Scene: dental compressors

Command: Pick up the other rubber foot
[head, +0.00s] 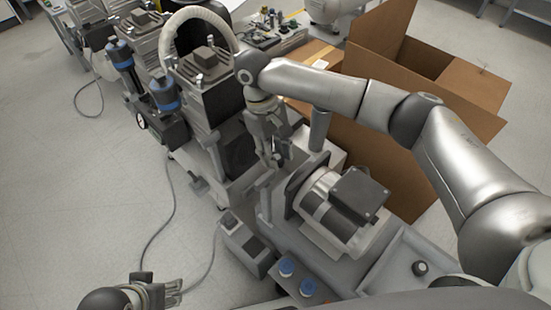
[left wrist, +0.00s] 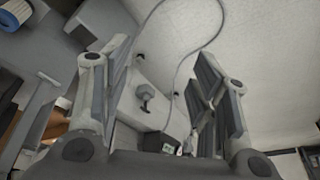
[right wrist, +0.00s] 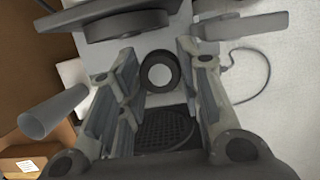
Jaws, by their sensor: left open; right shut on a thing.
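My right gripper (head: 278,155) is low beside the open compressor. In the right wrist view (right wrist: 160,65) it is shut on a dark round ring with a pale centre, which looks like the other rubber foot (right wrist: 145,74). In the head view the fingers hide most of this piece. My left gripper (head: 172,292) is open and empty at the bottom left, apart from everything; its spread fingers also show in the left wrist view (left wrist: 160,90).
The compressor's motor with a black box (head: 358,195) stands between the right gripper and the tray. A grey switch box (head: 245,248) and blue-topped caps (head: 287,266) are in front. A tall cardboard box (head: 400,130) stands at right. Open floor (head: 80,200) is at left, crossed by a cable.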

